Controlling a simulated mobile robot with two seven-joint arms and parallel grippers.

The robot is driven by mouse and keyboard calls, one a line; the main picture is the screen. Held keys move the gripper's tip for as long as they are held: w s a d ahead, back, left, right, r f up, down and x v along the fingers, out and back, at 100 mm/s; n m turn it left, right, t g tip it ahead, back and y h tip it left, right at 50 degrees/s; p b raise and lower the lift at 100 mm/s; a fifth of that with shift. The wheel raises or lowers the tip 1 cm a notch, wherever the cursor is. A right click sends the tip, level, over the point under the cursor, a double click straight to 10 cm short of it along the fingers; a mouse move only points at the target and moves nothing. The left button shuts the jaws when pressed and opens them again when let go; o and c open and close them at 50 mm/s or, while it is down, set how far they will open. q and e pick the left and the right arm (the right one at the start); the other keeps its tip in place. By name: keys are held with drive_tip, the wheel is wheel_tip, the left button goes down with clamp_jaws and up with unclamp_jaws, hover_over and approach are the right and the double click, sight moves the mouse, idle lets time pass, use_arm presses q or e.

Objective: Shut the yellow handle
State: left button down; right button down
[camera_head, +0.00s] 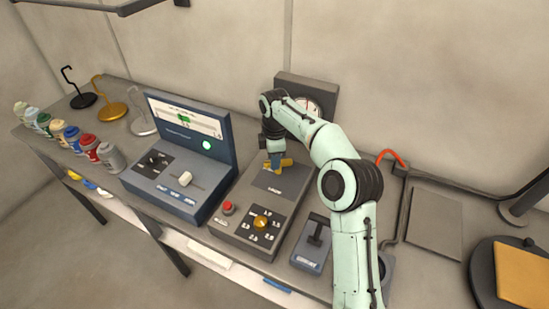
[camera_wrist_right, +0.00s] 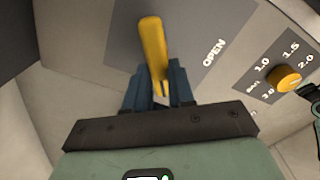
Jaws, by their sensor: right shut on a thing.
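The yellow handle (camera_wrist_right: 153,45) is on the sloped panel of a grey control box (camera_head: 237,228). In the head view the handle (camera_head: 286,162) shows only in part, as my right gripper (camera_head: 275,160) covers some of it. In the right wrist view the blue fingers of my right gripper (camera_wrist_right: 159,88) are shut on the handle, one on each side. The word OPEN is printed on the panel beside the handle. My left gripper is not in view.
A red button (camera_head: 229,208) and a yellow knob (camera_head: 261,222) are on the same box. A console with a screen (camera_head: 187,124) stands close on the left. A small lever box (camera_head: 311,252) is on the right. A gauge (camera_head: 311,103) stands behind.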

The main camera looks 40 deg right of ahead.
drive_tip(key=m+p, duration=0.1)
drive_tip(key=m, duration=0.2)
drive_tip(key=shift+w+d+r+p, duration=0.15)
drive_tip(key=shift+p, duration=0.25)
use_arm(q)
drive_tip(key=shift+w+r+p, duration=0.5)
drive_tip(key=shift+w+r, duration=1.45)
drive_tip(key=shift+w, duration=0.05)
use_arm(e)
drive_tip(key=shift+w+d+m, duration=0.1)
drive_tip(key=shift+m, duration=1.7)
drive_tip(key=c, duration=1)
unclamp_jaws()
drive_tip(key=shift+o, duration=0.2)
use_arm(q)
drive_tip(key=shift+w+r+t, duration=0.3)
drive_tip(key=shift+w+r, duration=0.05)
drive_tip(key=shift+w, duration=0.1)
use_arm(e)
wheel_tip(320, 180, up, 13)
